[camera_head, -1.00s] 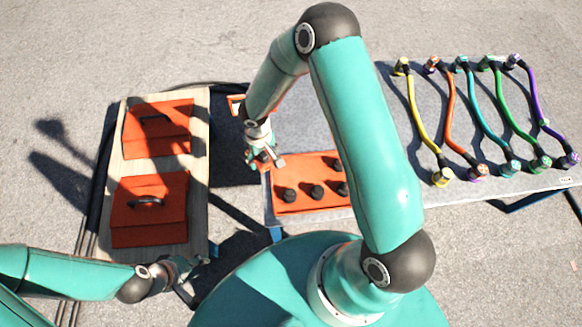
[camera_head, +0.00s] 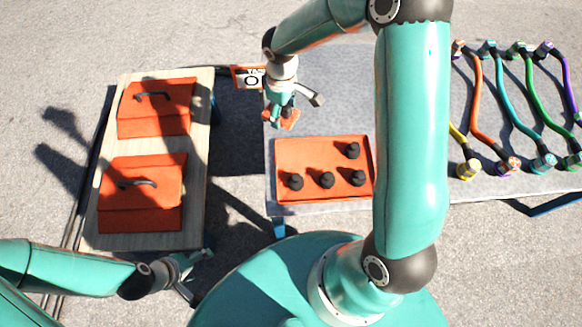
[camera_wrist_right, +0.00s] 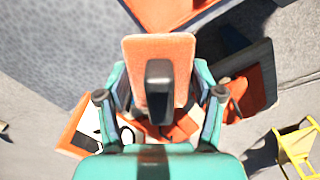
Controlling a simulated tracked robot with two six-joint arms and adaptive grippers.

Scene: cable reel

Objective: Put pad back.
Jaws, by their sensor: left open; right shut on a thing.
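My right gripper (camera_head: 283,108) is shut on a small orange pad (camera_head: 288,121) and holds it over the left edge of the grey table (camera_head: 335,105). In the right wrist view the pad (camera_wrist_right: 183,58) shows as an orange plate with a black handle (camera_wrist_right: 159,88) between the fingers. An orange tray (camera_head: 283,158) with several black knobs (camera_head: 326,179) lies on the table, nearer to me and to the right of this gripper. My left gripper (camera_head: 192,272) is open and empty beside the front of the wooden table.
A wooden table (camera_head: 203,110) at the left bears two orange lidded boxes (camera_head: 150,107) (camera_head: 140,195) with dark handles. An orange-framed white sign (camera_head: 250,78) stands by the grey table's left edge. Several coloured cables (camera_head: 510,125) lie at the right. The table behind the tray is clear.

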